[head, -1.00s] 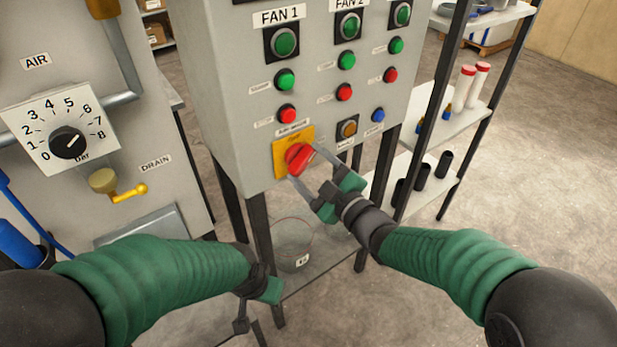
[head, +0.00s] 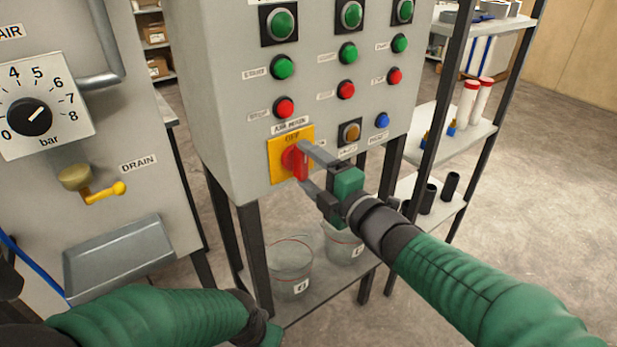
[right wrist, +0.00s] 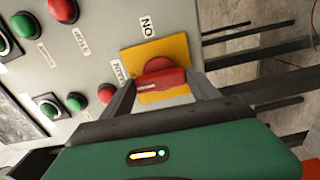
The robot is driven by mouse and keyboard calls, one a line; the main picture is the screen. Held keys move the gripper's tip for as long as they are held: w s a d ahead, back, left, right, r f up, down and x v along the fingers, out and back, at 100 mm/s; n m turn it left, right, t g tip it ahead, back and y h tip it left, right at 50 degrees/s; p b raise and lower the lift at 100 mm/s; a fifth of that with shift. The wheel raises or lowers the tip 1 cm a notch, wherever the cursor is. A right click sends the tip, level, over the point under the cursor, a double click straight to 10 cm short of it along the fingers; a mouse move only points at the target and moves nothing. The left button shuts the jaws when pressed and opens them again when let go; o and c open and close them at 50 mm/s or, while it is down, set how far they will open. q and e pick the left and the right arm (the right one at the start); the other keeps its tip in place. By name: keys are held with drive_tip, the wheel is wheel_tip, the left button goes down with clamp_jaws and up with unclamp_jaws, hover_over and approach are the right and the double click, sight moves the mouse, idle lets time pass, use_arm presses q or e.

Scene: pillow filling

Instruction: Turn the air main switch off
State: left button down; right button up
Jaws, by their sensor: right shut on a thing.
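The air main switch is a red rotary handle (head: 301,164) on a yellow plate (head: 277,168) marked OFF at its top, low on the grey control panel. The handle stands nearly upright in the head view. My right gripper (head: 307,168) is shut on the handle, one finger on each side. In the right wrist view the red handle (right wrist: 160,81) lies between the fingertips, in front of the yellow plate (right wrist: 175,50). An ON label (right wrist: 147,26) is beside the plate. My left gripper (head: 268,335) is at the bottom edge, its fingers cut off.
Green and red buttons (head: 285,107) sit above the switch; an amber button (head: 350,133) and a blue button (head: 382,120) are to its right. Buckets (head: 290,268) stand on the shelf below. A pressure dial (head: 30,116) and yellow drain valve (head: 104,191) are at left.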

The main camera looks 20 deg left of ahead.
drive_tip(key=shift+s+a+f+n, duration=0.1)
drive_tip(key=shift+f+n, duration=0.2)
drive_tip(key=shift+f, duration=0.15)
drive_tip(key=o, duration=1.2)
drive_tip(key=shift+o, duration=0.8)
drive_tip(key=shift+r, duration=0.25)
drive_tip(key=p+v, duration=0.1)
drive_tip(key=v, duration=1.6)
drive_tip(key=shift+p, duration=0.4)
